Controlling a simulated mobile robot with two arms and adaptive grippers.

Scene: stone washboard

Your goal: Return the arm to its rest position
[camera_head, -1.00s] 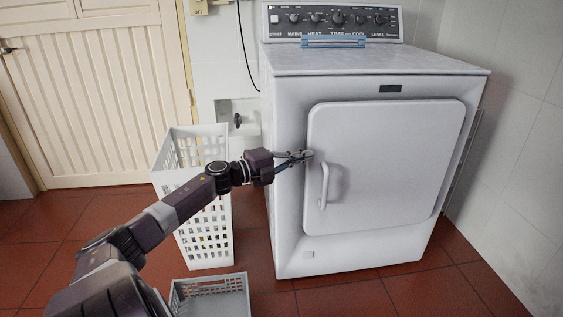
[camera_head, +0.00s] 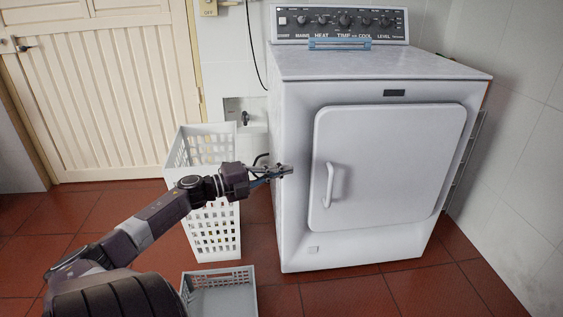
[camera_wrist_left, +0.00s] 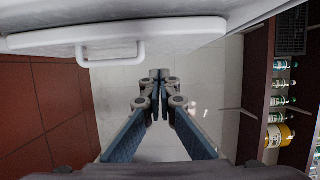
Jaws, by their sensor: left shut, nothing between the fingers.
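My left arm comes in from the lower left in the head view. Its gripper (camera_head: 286,170) is shut and empty, in front of the left edge of the white dryer's front and apart from the door handle. In the left wrist view the two fingers of this gripper (camera_wrist_left: 158,76) meet at their tips with nothing between them. The dryer (camera_head: 300,240) has its door (camera_head: 390,170) shut. The door handle (camera_head: 329,185) is to the right of the gripper; it also shows in the left wrist view (camera_wrist_left: 110,62). My right gripper is not in view.
A tall white basket (camera_head: 214,240) stands left of the dryer, partly behind my arm. A low grey basket (camera_head: 222,275) is on the red tiled floor in front of it. In the left wrist view, bottles (camera_wrist_left: 279,133) stand on a shelf at the right.

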